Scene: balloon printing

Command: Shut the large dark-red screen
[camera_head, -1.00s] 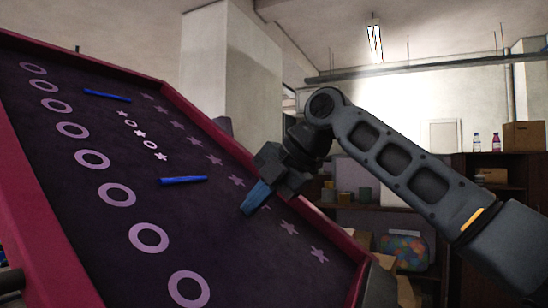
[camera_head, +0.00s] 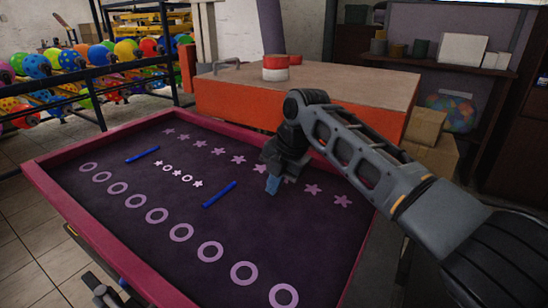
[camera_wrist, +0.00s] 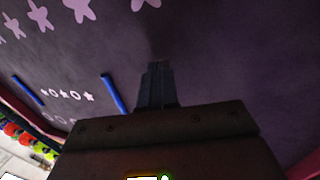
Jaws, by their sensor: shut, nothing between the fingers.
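The large dark-red screen (camera_head: 85,225) fills the middle of the head view. Its raised red frame surrounds a dark purple panel with rows of rings and stars and two blue bars (camera_head: 219,194). The screen lies low and looks close to level, though I cannot tell whether it is fully down. My gripper (camera_head: 272,185) is shut and empty, over the panel near the row of stars. In the wrist view its blue fingers (camera_wrist: 156,85) point at the panel, very close to it; I cannot tell if they touch.
An orange cabinet (camera_head: 235,102) with a red-and-white can (camera_head: 276,68) on top stands behind the screen. A rack of colourful balloons (camera_head: 90,60) is at the left. Cardboard boxes (camera_head: 428,150) and a shelf stand at the right.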

